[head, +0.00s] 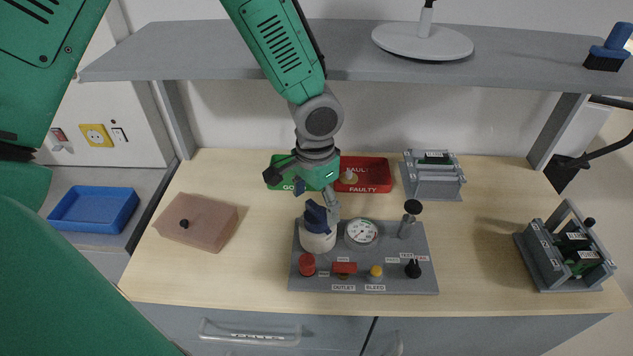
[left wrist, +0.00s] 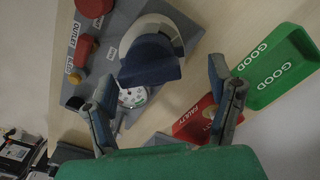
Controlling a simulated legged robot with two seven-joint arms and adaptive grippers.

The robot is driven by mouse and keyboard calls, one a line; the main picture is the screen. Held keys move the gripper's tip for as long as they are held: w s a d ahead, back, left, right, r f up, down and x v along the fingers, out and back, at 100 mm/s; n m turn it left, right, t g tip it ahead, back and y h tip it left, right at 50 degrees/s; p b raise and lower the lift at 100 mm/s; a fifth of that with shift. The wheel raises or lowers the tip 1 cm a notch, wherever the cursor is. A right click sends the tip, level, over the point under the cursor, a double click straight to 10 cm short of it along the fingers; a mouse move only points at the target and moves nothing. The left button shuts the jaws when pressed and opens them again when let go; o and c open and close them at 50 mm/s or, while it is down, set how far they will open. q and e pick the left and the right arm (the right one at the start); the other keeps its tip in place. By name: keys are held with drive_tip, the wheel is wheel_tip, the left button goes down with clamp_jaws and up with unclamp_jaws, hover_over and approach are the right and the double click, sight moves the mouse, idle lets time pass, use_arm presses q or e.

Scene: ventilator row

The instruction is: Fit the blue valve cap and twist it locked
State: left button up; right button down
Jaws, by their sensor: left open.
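The blue valve cap (head: 316,216) sits at the top of a white round port (head: 318,241) on the grey valve panel (head: 390,284). In the left wrist view the cap (left wrist: 150,63) shows as a dark blue bar across the white ring (left wrist: 158,27). I cannot tell whether it is fully seated or locked. My left gripper (head: 308,192) is just above and behind the cap. In the left wrist view its two fingers (left wrist: 163,72) are spread apart, to either side of the cap, with visible gaps and nothing held. My right gripper is not in view.
The panel also carries a gauge (head: 361,233), a red knob (head: 307,264), a yellow button (head: 375,272) and a black-topped post (head: 411,215). Green (head: 280,170) and red (head: 372,174) trays lie behind. A pinkish block (head: 197,222) is left. A shelf (head: 200,55) overhangs the back.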

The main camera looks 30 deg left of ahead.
use_arm(q)
drive_tip(key=shift+s+d+f, duration=0.2)
drive_tip(key=shift+f, duration=0.15)
drive_tip(key=shift+s+d+f, duration=0.15)
drive_tip(key=shift+f, duration=0.2)
drive_tip(key=shift+d+f, duration=0.1)
drive_tip(key=shift+d, duration=0.1)
drive_tip(key=shift+w+d+f, duration=0.1)
drive_tip(key=shift+d+f, duration=0.05)
drive_tip(key=shift+d, duration=0.05)
drive_tip(key=shift+a, duration=0.45)
drive_tip(key=c, duration=1.3)
drive_tip(key=o, duration=0.4)
drive_tip(key=shift+c, duration=1.3)
drive_tip(key=shift+d+n, duration=0.15)
drive_tip(key=shift+n, duration=0.35)
drive_tip(key=n, duration=0.2)
drive_tip(key=shift+d+n, duration=0.2)
drive_tip(key=shift+n, duration=0.2)
drive_tip(key=shift+n+p, duration=0.3)
drive_tip(key=shift+p, duration=0.05)
drive_tip(key=shift+a, duration=0.1)
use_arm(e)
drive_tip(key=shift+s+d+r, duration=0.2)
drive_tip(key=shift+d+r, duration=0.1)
